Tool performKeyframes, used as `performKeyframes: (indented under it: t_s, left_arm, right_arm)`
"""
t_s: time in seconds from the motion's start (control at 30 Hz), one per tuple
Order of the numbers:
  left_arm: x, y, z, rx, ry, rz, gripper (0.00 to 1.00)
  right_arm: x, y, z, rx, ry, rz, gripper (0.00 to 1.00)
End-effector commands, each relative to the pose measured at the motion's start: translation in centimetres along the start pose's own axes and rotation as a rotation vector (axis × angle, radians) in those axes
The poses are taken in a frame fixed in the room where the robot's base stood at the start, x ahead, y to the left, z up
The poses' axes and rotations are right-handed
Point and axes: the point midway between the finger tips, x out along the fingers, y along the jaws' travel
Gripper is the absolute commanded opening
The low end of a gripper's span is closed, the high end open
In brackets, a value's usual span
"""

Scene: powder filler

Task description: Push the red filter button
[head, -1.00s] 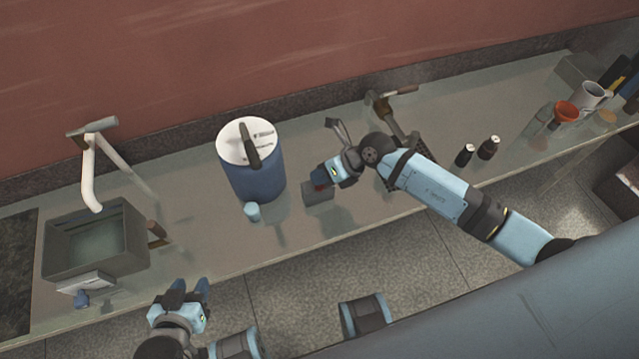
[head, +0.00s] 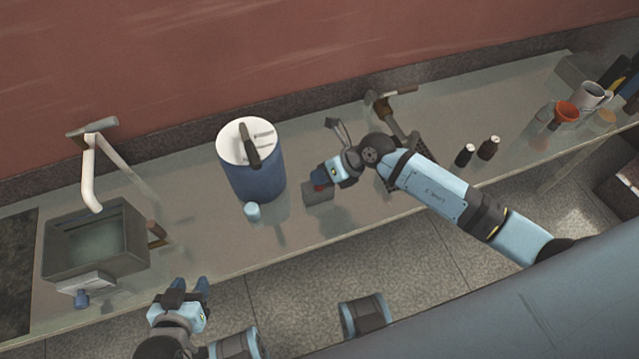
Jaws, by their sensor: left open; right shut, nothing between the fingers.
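The red button (head: 319,187) sits on top of a small grey box (head: 317,196) on the counter, right of the blue container. My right gripper (head: 320,176) is shut and empty, with its tips right at the button and partly covering it. I cannot tell whether the tips touch the button or press it. My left gripper (head: 186,288) is open and empty, low in the view in front of the counter, far from the button.
A blue container (head: 256,180) with a white lid and a small light-blue cup (head: 252,211) stand left of the box. A grey basin (head: 95,245) is at the left. Two dark bottles (head: 477,151) stand right of my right arm.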

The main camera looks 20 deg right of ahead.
Motion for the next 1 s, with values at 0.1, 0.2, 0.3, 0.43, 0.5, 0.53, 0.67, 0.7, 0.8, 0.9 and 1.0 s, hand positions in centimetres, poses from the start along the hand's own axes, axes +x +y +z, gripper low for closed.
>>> performKeyframes:
  t_s: [0.1, 0.2, 0.3, 0.43, 0.5, 0.53, 0.67, 0.7, 0.8, 0.9, 1.0]
  left_arm:
    - [0.02, -0.08, 0.13, 0.003, -0.002, 0.0, 0.42]
    - [0.05, -0.1, 0.24, 0.004, -0.005, 0.0, 0.42]
    - [0.08, -0.1, 0.33, 0.004, -0.006, 0.0, 0.42]
    - [0.12, -0.1, 0.4, 0.004, -0.007, 0.0, 0.42]
    - [0.16, -0.09, 0.43, 0.003, -0.007, 0.0, 0.42]
    - [0.17, -0.09, 0.45, 0.003, -0.007, 0.0, 0.42]
    - [0.22, -0.05, 0.45, 0.001, -0.006, 0.0, 0.42]
    - [0.22, -0.03, 0.43, 0.0, -0.005, 0.0, 0.42]
    - [0.21, 0.01, 0.34, -0.001, -0.004, 0.0, 0.42]
    - [0.18, 0.05, 0.22, -0.003, -0.002, 0.0, 0.42]
    - [0.16, 0.07, 0.13, -0.003, 0.0, 0.0, 0.42]
  right_arm:
    - [0.0, 0.0, 0.0, 0.0, 0.0, 0.0, 0.0]
    - [0.0, 0.0, 0.0, 0.0, 0.0, 0.0, 0.0]
    - [0.0, 0.0, 0.0, 0.0, 0.0, 0.0, 0.0]
    - [0.12, -0.09, -0.09, 0.0, 0.0, 0.0, 0.0]
    - [0.27, -0.21, -0.19, 0.0, 0.0, 0.0, 0.0]
    - [0.35, -0.26, -0.25, 0.0, 0.0, 0.0, 0.0]
    - [0.63, -0.47, -0.46, 0.0, 0.0, 0.0, 0.0]
    - [0.65, -0.48, -0.47, 0.0, 0.0, 0.0, 0.0]
    - [0.64, -0.47, -0.46, 0.0, 0.0, 0.0, 0.0]
    - [0.64, -0.47, -0.46, 0.0, 0.0, 0.0, 0.0]
    - [0.65, -0.48, -0.48, 0.0, 0.0, 0.0, 0.0]
